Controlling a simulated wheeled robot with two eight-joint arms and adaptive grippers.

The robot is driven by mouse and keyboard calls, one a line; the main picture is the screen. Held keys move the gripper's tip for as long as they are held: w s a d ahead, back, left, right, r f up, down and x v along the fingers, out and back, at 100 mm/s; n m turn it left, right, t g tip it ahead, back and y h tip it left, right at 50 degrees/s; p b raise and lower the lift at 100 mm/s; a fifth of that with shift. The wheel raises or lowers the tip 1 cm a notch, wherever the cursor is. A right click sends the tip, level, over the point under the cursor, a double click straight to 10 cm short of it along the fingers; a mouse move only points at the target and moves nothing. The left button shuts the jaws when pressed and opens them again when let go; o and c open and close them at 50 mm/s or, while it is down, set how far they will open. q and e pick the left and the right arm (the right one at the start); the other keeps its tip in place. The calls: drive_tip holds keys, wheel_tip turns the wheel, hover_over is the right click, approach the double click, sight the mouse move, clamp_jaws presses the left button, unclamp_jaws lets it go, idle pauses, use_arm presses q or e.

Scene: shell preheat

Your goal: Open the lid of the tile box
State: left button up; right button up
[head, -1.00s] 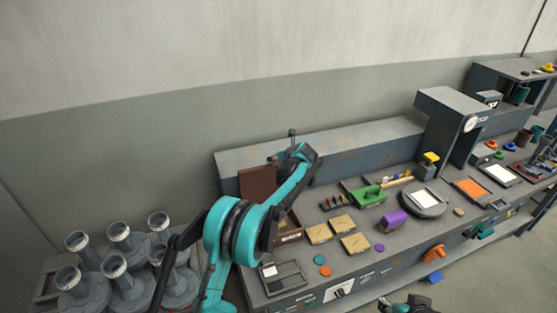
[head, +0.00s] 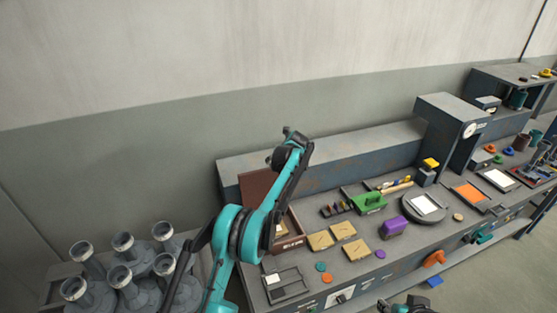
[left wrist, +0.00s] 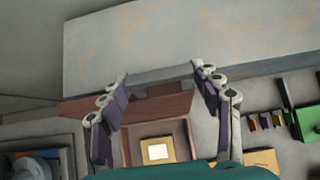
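The tile box is a brown box at the left end of the bench; its front wall (head: 291,243) shows beside my left arm. Its brown lid (head: 256,188) stands raised at the back of the box, partly hidden by the arm. In the left wrist view the lid (left wrist: 168,108) shows edge-on beyond the open box, with a tan tile with a pale square (left wrist: 157,150) inside.
Several tan tiles (head: 343,230) lie right of the box, with a green block (head: 369,203) and a purple block (head: 393,227) beyond. A dark frame (head: 286,284) lies in front. A raised ledge (head: 350,146) runs behind. Grey pedestals (head: 124,290) stand at left.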

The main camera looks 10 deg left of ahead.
use_arm(q)
drive_tip(key=o, duration=0.4)
drive_tip(key=shift+r, duration=0.1)
drive_tip(key=shift+s, duration=0.1)
drive_tip(key=shift+s+d+r, duration=0.1)
drive_tip(key=shift+d+r, duration=0.05)
drive_tip(key=shift+r, duration=0.05)
drive_tip(key=v, duration=1.1)
drive_tip(key=shift+s+d+r, duration=0.15)
drive_tip(key=shift+s+d, duration=0.05)
